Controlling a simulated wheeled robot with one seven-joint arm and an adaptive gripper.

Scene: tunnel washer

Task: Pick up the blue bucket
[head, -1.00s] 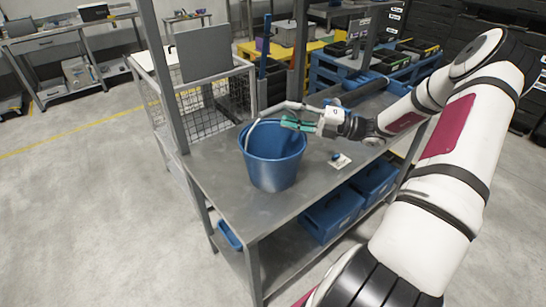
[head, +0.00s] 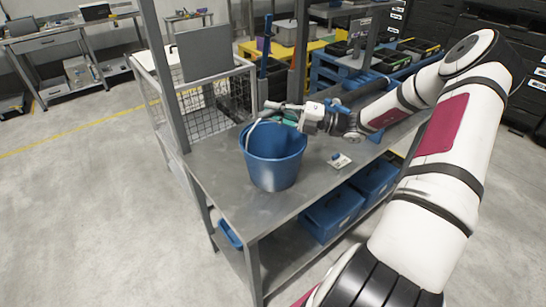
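The blue bucket (head: 272,167) stands upright on the grey metal table (head: 225,190). Its light handle rises at the left side of the rim. My gripper (head: 286,117) is at the bucket's far right rim, reaching in from the right.
A small white card with a blue item (head: 340,160) lies on the table right of the bucket. Blue bins (head: 333,213) sit on the lower shelf. A metal post (head: 165,80) and a wire cage (head: 205,107) stand behind left. The tabletop in front of the bucket is clear.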

